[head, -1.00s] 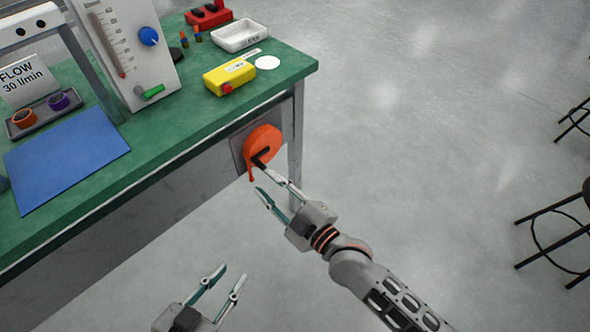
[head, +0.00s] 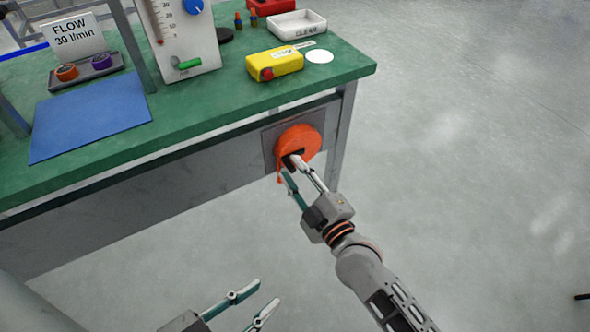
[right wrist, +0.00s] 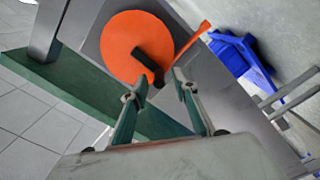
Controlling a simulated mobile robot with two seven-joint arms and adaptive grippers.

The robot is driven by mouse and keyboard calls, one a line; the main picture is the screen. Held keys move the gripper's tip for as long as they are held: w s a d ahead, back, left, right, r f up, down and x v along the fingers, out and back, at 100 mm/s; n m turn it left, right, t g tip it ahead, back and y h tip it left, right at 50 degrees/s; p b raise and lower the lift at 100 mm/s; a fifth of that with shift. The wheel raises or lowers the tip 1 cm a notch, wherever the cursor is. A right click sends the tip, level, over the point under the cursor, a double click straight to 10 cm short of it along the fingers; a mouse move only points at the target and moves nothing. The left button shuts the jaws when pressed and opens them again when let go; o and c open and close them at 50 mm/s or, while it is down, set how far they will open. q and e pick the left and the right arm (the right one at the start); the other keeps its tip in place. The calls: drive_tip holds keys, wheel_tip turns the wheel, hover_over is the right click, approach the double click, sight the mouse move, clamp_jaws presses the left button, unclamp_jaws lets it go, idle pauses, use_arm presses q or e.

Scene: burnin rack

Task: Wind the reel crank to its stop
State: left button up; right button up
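The orange reel (head: 304,138) is mounted on a grey plate on the bench's front, near its right end. A black crank (head: 290,160) sits on its face; in the right wrist view the crank (right wrist: 147,62) slants down from the reel's centre. An orange strip (right wrist: 190,42) runs off the reel. My right gripper (head: 293,171) is at the crank. In the right wrist view its fingers (right wrist: 160,80) stand apart on either side of the crank's outer end, with a gap visible; contact is unclear. My left gripper (head: 267,292) is open and empty, low in front of the bench.
The green bench top (head: 215,118) carries a yellow box (head: 274,64) with a red button, a white tray (head: 297,25), a blue mat (head: 92,115) and a flow meter panel (head: 178,40). A blue bin (right wrist: 240,60) stands on the floor.

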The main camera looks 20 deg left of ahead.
drive_tip(key=shift+w+a, duration=0.25)
drive_tip(key=shift+a, duration=0.05)
clamp_jaws()
drive_tip(key=shift+r, duration=0.2)
